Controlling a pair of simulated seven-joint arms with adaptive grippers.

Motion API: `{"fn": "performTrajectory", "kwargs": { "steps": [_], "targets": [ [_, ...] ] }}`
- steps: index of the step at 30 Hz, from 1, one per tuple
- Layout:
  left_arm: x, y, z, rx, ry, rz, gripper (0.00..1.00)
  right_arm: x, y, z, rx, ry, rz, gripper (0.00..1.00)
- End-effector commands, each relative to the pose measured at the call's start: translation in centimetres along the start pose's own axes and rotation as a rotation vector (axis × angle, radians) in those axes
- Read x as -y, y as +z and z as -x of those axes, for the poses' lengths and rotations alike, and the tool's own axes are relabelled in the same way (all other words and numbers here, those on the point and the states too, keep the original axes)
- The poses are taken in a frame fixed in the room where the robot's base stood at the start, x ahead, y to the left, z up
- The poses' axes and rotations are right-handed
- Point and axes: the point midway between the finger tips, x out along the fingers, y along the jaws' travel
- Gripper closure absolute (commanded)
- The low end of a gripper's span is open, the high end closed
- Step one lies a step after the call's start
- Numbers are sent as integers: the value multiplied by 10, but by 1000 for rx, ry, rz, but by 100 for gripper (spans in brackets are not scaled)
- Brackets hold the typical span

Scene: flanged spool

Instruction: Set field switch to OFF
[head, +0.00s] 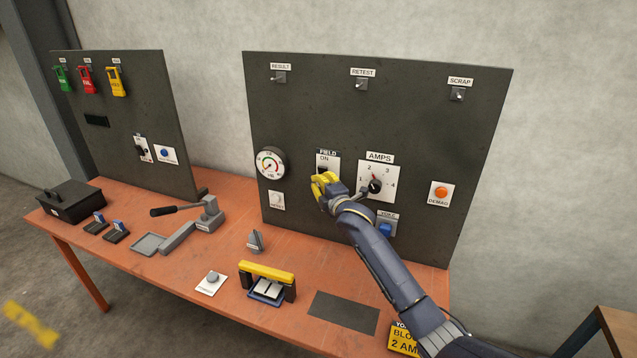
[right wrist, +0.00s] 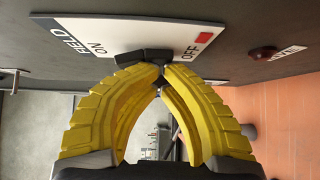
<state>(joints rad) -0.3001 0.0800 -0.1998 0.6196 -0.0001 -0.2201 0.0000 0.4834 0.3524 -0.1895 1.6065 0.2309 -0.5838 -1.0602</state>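The field switch (head: 322,170) is on a white plate on the large dark panel, with ON at its top in the head view. In the right wrist view its dark lever (right wrist: 143,58) lies between the ON label and the red-marked OFF label, leaning toward ON. My right gripper (head: 322,186) is in front of the lower part of this plate and hides the OFF end in the head view. In the right wrist view its yellow fingertips (right wrist: 160,72) come together right at the lever; whether they pinch it is not clear. My left gripper is out of view.
A round gauge (head: 270,163) is left of the switch and the AMPS dial (head: 376,185) is right of it. A blue button (head: 385,230) is below the dial and an orange DEMAG button (head: 441,191) further right. The orange table (head: 200,265) holds several fixtures below.

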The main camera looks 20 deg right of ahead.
Motion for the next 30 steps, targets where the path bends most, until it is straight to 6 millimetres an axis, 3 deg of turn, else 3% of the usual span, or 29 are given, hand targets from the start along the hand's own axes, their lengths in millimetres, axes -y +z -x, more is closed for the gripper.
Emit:
{"fn": "performTrajectory", "kwargs": {
  "steps": [1, 5, 13, 21, 30],
  "targets": [
    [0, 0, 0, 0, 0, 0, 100, 0, 8, 0, 13, -3, 4, 100],
    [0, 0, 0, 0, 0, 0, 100, 0, 3, 2, 11, -3, 5, 100],
    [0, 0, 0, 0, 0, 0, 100, 1, -43, 25, -15, 0, 1, 100],
    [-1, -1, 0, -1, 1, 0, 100, 2, -41, 76, -15, 0, 4, 100],
    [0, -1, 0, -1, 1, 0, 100, 2, -41, 113, -16, 0, 2, 100]
  ]
}}
